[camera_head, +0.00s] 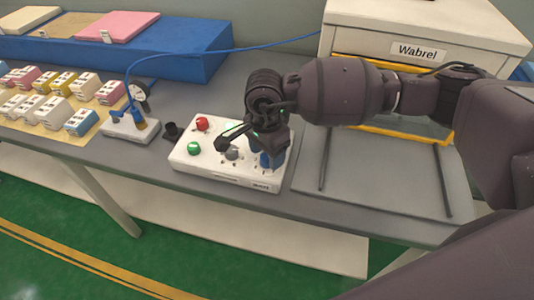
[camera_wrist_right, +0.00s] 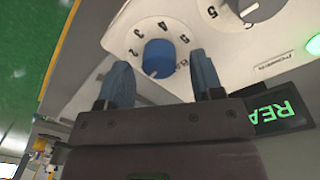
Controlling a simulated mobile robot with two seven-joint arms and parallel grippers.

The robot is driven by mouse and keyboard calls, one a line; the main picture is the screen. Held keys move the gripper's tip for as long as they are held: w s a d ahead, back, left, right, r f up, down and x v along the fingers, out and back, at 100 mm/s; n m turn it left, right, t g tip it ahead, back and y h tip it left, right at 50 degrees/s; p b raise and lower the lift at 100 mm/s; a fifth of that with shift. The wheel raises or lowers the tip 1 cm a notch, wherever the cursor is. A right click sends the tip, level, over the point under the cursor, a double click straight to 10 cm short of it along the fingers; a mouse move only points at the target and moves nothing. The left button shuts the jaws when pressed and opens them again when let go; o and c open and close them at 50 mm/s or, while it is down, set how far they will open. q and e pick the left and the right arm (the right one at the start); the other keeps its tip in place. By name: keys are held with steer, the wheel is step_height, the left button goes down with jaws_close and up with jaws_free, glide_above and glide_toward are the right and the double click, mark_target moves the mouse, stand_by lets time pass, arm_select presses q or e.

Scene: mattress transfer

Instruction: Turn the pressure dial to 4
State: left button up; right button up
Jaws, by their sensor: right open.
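A blue dial (camera_wrist_right: 159,58) with a printed scale of numbers around it shows in the right wrist view. A white line on it points down toward my gripper; the exact number is unclear. A grey dial (camera_wrist_right: 247,8) is up to its right, and it also shows in the head view (camera_head: 232,153). I cannot read which dial is labelled pressure. My right gripper (camera_wrist_right: 161,70) is open, its blue fingers on either side of the blue dial; contact cannot be told. In the head view the right gripper (camera_head: 265,158) is over the right part of the white control box (camera_head: 218,181).
The box carries a red button (camera_head: 202,123), a green button (camera_head: 194,148) and a lit green display (camera_wrist_right: 278,114). A gauge fixture (camera_head: 130,125) with a blue hose stands left. A Wabrel cabinet (camera_head: 440,30) is behind my right arm. Small boxes (camera_head: 60,83) stand far left.

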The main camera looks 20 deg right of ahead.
arm_select(q)
steer(key=shift+w+r, duration=0.1)
steer(key=shift+w, duration=0.15)
arm_select(e)
steer(key=shift+f, duration=0.5)
arm_select(q)
steer(key=shift+s, duration=0.1)
arm_select(e)
steer(key=c, duration=0.9)
arm_select(q)
steer(key=shift+s+a+f, duration=0.1)
steer(key=shift+s+f, duration=0.2)
steer(key=shift+s, duration=0.15)
arm_select(e)
steer(key=shift+c, duration=0.2)
